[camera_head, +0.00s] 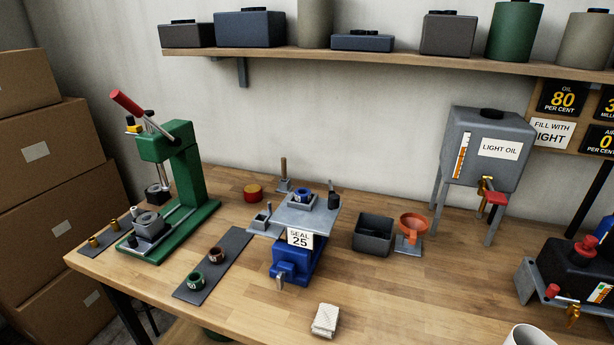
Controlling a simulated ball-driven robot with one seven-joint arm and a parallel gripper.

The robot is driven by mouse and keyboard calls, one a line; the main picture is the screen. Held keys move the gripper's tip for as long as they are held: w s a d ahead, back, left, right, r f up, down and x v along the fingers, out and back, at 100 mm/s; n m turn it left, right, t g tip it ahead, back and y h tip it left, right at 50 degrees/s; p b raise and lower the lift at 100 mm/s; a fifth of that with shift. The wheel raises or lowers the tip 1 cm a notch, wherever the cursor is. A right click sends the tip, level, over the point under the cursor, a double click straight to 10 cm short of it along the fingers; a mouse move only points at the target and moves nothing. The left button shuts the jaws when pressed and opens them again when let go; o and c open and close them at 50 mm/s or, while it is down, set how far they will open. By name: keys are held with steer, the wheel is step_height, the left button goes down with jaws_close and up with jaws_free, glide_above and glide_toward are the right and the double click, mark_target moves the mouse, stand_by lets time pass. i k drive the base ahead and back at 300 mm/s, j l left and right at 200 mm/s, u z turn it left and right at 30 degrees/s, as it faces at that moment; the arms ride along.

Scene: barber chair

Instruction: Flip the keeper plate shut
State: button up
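A blue vise-like fixture (292,262) stands mid-bench with a flat grey plate (290,212) on top. On that plate sits a small block holding a blue ring (303,194). A dark knob (334,201) stands at the plate's right end. A "SEAL 25" label (300,239) hangs on the front. A small grey bracket-like piece (262,221) is at the left of the fixture. I cannot tell for sure which piece is the keeper plate, or its hinge position. My gripper is not in view.
A green press (185,185) with a red-tipped lever stands left. A dark mat (225,252) holds two rings. A grey bin (373,236), an orange funnel (412,227) and a light-oil tank (482,150) are right. A folded cloth (324,320) lies in front. Bench between is bare.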

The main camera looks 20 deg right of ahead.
mark_target(334, 203)
steer(key=i+j+u, duration=0.1)
steer(key=i+j, duration=0.15)
steer(key=j, duration=0.2)
steer(key=i+j+u, duration=0.1)
steer(key=j, duration=0.35)
steer(key=i+j+u, duration=0.15)
steer(key=i+j, duration=0.25)
steer(key=i+j+u, duration=0.1)
steer(key=i+j, duration=0.15)
steer(key=j, duration=0.2)
steer(key=l, duration=0.7)
steer(key=k, duration=0.05)
